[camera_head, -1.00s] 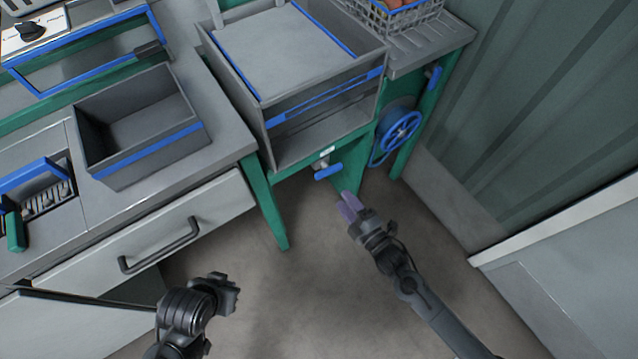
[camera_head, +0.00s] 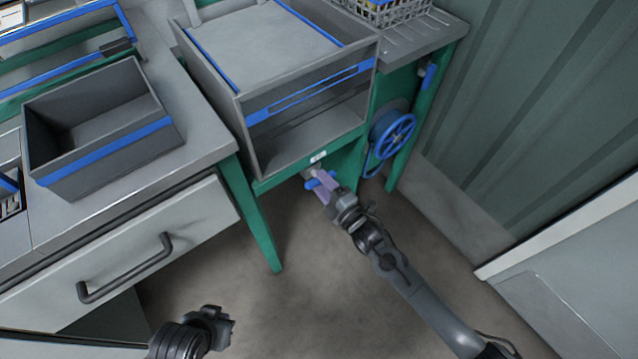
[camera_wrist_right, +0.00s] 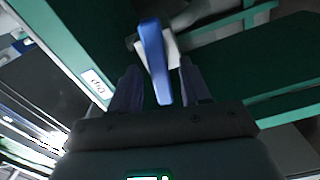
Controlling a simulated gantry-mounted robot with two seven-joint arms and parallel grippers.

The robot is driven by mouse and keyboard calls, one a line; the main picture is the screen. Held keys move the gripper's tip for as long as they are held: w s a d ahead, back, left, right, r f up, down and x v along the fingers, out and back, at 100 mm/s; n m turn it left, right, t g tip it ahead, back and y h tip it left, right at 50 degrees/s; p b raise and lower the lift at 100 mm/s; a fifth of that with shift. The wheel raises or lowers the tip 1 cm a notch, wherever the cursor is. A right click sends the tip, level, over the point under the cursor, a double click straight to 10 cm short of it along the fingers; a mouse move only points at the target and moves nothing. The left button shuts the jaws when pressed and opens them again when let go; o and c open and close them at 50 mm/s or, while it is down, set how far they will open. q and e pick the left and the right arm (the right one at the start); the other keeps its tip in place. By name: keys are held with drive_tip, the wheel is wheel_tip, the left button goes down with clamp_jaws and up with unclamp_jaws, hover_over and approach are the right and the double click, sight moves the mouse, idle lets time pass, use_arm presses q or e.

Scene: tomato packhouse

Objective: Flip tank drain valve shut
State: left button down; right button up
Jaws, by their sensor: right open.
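The drain valve's blue lever handle (camera_head: 312,183) sits under the front edge of the grey tank (camera_head: 300,140), below a small white label (camera_head: 318,157). My right gripper (camera_head: 322,184) is at the valve with its purple fingers open. In the right wrist view the blue handle (camera_wrist_right: 154,60) lies between the two fingertips of the right gripper (camera_wrist_right: 158,85), with a gap on either side. Part of the valve is hidden behind the fingers in the head view. My left gripper (camera_head: 218,325) is low at the bottom left, away from the valve; its jaw state is unclear.
A green table leg (camera_head: 252,220) stands left of the valve. A blue hand wheel (camera_head: 395,136) with a hose is to the right. A grey crate (camera_head: 100,130) sits on the left bench above a drawer with a handle (camera_head: 125,268). The floor (camera_head: 290,300) below is clear.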

drive_tip(key=shift+b+x, duration=0.3)
drive_tip(key=shift+x, duration=0.65)
drive_tip(key=shift+c, duration=0.5)
clamp_jaws()
drive_tip(key=shift+r+n+p, duration=0.1)
drive_tip(key=shift+n+p, duration=0.35)
drive_tip(key=shift+n, duration=0.95)
drive_tip(key=shift+o, duration=0.5)
unclamp_jaws()
